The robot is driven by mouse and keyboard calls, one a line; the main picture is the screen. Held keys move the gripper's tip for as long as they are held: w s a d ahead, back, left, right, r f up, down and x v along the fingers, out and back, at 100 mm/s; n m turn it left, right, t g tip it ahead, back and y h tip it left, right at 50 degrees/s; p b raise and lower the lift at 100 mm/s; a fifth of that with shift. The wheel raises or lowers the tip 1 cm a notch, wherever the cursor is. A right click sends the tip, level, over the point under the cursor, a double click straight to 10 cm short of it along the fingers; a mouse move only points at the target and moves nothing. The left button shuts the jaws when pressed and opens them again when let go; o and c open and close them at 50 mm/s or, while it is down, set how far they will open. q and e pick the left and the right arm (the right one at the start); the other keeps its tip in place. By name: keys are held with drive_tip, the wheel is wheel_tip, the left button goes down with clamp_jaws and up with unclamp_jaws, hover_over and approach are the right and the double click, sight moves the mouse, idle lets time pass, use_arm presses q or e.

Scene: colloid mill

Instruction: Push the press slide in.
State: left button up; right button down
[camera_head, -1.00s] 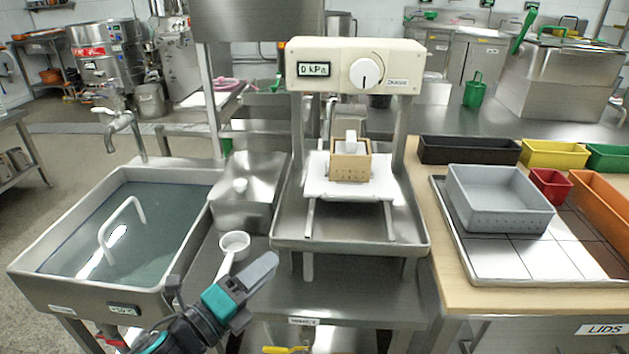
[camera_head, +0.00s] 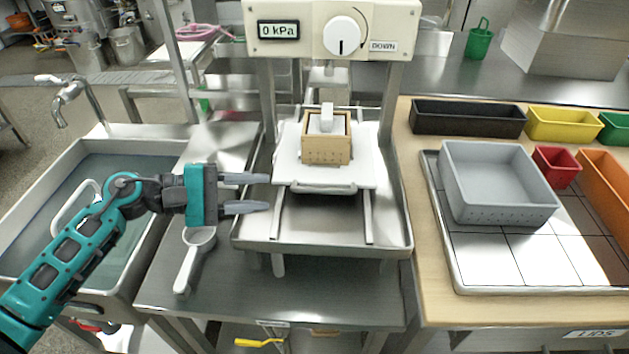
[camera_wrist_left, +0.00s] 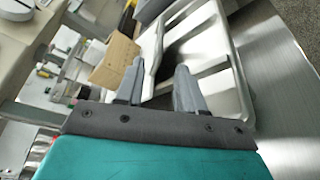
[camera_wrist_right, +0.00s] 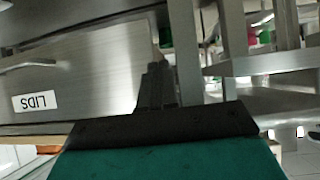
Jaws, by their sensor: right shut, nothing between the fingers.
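The press slide (camera_head: 290,172) is a white plate with a bar handle (camera_head: 322,188) along its front edge. It sits on two rails over the steel press tray, pulled forward of the press columns. A wooden box mould (camera_head: 326,150) with a white block on top stands on it; the mould also shows in the left wrist view (camera_wrist_left: 113,60). My left gripper (camera_head: 267,193) is open and empty, left of the handle and apart from it, fingers pointing right over the tray's left rim. My right gripper (camera_wrist_right: 158,68) is shut and empty, seen only in the right wrist view near the LIDS cabinet front.
The press head (camera_head: 330,30) reads 0 kPa above the slide. The steel tray rim (camera_head: 320,247) surrounds the rails. A white ladle (camera_head: 190,262) lies below my left gripper. A sink (camera_head: 60,165) is at left; a grey crate (camera_head: 497,205) is on the right table.

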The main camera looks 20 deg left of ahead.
sight(304, 190)
use_arm(q)
drive_tip(key=p+x, duration=0.1)
drive_tip(key=x, duration=0.9)
drive_tip(key=shift+w+d+p, duration=0.2)
drive_tip(key=shift+d+p, duration=0.1)
drive_tip(key=shift+c, duration=0.5)
clamp_jaws()
